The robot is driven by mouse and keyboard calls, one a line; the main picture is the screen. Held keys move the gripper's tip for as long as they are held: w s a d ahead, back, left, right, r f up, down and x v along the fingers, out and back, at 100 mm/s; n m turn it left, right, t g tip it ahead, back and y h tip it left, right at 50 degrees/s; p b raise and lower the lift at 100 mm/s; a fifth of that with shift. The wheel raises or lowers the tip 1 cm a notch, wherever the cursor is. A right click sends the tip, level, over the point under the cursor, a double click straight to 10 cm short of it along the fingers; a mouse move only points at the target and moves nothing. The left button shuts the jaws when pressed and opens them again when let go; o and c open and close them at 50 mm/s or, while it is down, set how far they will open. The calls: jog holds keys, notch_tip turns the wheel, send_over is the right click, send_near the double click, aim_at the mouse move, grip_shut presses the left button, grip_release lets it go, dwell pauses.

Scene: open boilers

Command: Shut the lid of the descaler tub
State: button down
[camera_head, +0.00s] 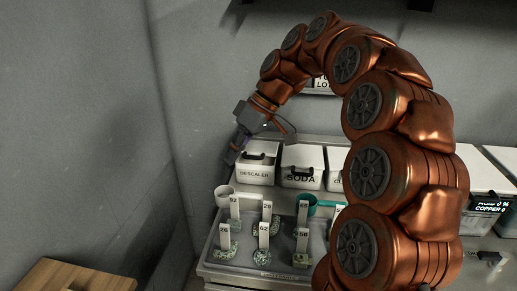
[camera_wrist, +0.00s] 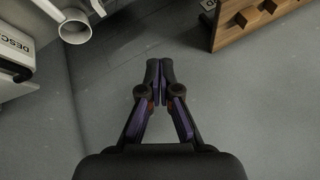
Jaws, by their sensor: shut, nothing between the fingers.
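The descaler tub (camera_head: 256,174) is a white box with its name on the front. It stands at the left end of a row of tubs at the back of the bench. A black handle (camera_head: 262,156) shows at its top, but how far its lid stands open is unclear. Part of the tub shows at the left edge of the wrist view (camera_wrist: 10,62). My gripper (camera_head: 231,158) is shut and empty, just left of the tub's upper part. In the wrist view, my fingertips (camera_wrist: 160,66) meet over bare floor, apart from the tub.
The soda tub (camera_head: 302,179) stands right of the descaler. A tray (camera_head: 240,272) in front holds several numbered tags. A pale mug (camera_head: 222,196) and a teal mug (camera_head: 311,204) stand there. A wooden rack (camera_head: 72,277) is at lower left. The wall is close at left.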

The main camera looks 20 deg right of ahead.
jog(key=w+d+n+t, duration=0.1)
jog(key=w+d, duration=0.3)
jog(key=d, duration=0.2)
jog(key=w+d+r+n+t+y, duration=0.1)
jog(key=w+d+t, duration=0.15)
jog(key=d, duration=0.45)
jog(key=w+d+n, duration=0.1)
jog(key=w+d, duration=0.3)
jog(key=d, duration=0.2)
jog(key=shift+b+x, duration=0.35)
jog(key=shift+x, duration=4.15)
jog(key=shift+w+a+f, duration=0.2)
jog(key=shift+f, duration=0.05)
jog(key=shift+s+f+p, duration=0.1)
jog(key=shift+f+p, duration=0.55)
jog(key=shift+f, duration=1.25)
